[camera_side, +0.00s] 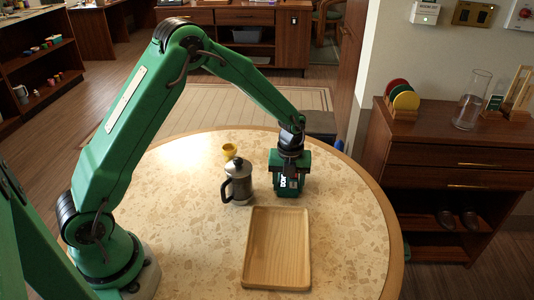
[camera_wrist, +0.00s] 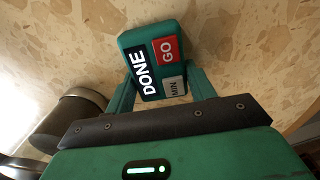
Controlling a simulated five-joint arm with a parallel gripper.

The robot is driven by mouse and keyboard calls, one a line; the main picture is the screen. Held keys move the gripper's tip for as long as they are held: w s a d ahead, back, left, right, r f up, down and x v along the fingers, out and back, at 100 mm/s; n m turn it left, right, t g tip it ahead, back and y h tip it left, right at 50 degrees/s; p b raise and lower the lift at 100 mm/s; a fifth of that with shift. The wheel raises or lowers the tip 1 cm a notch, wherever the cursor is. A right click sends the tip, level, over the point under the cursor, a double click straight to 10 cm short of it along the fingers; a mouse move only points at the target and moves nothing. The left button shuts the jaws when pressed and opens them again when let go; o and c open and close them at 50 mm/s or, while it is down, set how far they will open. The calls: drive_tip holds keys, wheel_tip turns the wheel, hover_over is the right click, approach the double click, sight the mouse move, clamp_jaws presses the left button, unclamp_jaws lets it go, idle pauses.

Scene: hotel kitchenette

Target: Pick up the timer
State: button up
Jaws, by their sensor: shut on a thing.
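The timer (camera_wrist: 150,38) is a dark green block with labels reading DONE, GO and MIN on black, red and grey patches. In the wrist view it sits between the two green fingers of my gripper (camera_wrist: 160,88), which is shut on it. In the side view my gripper (camera_side: 290,170) points down over the far part of the round table, and the timer (camera_side: 285,185) shows at its tip, partly hidden by the fingers. I cannot tell whether the timer touches the table.
A French press (camera_side: 239,182) stands close left of the timer, also in the wrist view (camera_wrist: 72,118). A yellow cup (camera_side: 229,150) is behind it. A wooden tray (camera_side: 303,250) lies nearer on the speckled table (camera_side: 190,240). The table's right side is clear.

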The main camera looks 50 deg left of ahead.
sight(289, 185)
drive_tip(key=shift+r, duration=0.1)
drive_tip(key=shift+r, duration=0.55)
wheel_tip(289, 185, up, 3)
drive_tip(key=shift+d+r, duration=0.15)
drive_tip(key=s+d+r, duration=0.6)
drive_tip(key=d, duration=0.3)
drive_tip(key=shift+s+d+r, duration=0.2)
drive_tip(key=shift+s+d, duration=0.05)
drive_tip(key=s+d+m, duration=0.2)
drive_tip(key=s+d, duration=0.2)
drive_tip(key=s, duration=0.5)
drive_tip(key=s+d+m, duration=0.2)
drive_tip(key=s+d, duration=0.3)
drive_tip(key=s, duration=0.5)
drive_tip(key=shift+s+d+r+m, duration=0.15)
drive_tip(key=shift+d+r+m, duration=0.15)
drive_tip(key=shift+r, duration=0.15)
